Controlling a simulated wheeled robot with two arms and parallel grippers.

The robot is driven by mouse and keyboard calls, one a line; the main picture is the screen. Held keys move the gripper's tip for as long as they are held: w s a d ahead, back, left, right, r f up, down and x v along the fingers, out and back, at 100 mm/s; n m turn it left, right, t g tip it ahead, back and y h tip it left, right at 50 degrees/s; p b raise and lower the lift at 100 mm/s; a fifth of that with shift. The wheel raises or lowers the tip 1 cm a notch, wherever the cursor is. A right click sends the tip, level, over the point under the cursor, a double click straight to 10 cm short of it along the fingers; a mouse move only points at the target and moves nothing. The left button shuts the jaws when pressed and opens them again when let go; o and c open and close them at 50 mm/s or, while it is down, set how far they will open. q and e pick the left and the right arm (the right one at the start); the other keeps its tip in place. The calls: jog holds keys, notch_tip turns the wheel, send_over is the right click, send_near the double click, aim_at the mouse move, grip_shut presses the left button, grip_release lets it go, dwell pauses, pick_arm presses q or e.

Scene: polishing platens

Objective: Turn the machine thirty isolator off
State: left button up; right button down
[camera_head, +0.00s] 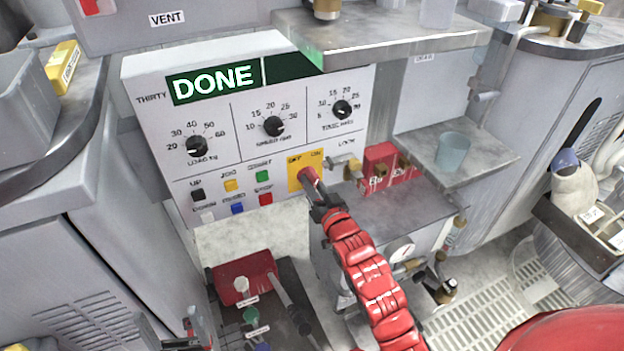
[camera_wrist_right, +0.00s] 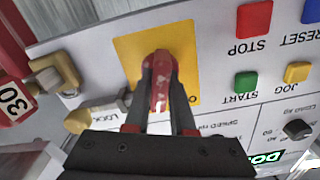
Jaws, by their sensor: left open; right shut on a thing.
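The machine thirty panel (camera_head: 150,125) is white, labelled THIRTY, with a green display reading DONE. Its isolator is a red handle (camera_head: 307,176) on a yellow plate (camera_head: 294,182), marked OFF at left and ON at right. My right gripper (camera_head: 316,194) is shut on the red handle. In the right wrist view the handle (camera_wrist_right: 160,75) sits between the two fingertips, in front of the yellow plate (camera_wrist_right: 130,48); I cannot tell its exact switch position.
Dials and coloured push buttons (camera_head: 264,177) lie left of the isolator. A brass-ended fitting (camera_head: 352,168) and red tags (camera_head: 381,165) stand close on its right. A metal shelf (camera_head: 385,40) juts out above. A cup (camera_head: 453,150) stands on the right ledge.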

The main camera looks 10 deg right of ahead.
jog(key=n+p, duration=0.1)
jog(key=n, duration=0.2)
jog(key=shift+n, duration=0.4)
jog(key=n, duration=0.2)
jog(key=shift+n+p, duration=0.3)
jog(key=shift+p, duration=0.1)
jog(key=n, duration=0.3)
jog(key=shift+a, duration=0.1)
jog(key=shift+f+n, duration=0.1)
jog(key=shift+n, duration=1.5)
jog(key=c, duration=0.8)
grip_release()
jog(key=shift+o, duration=0.2)
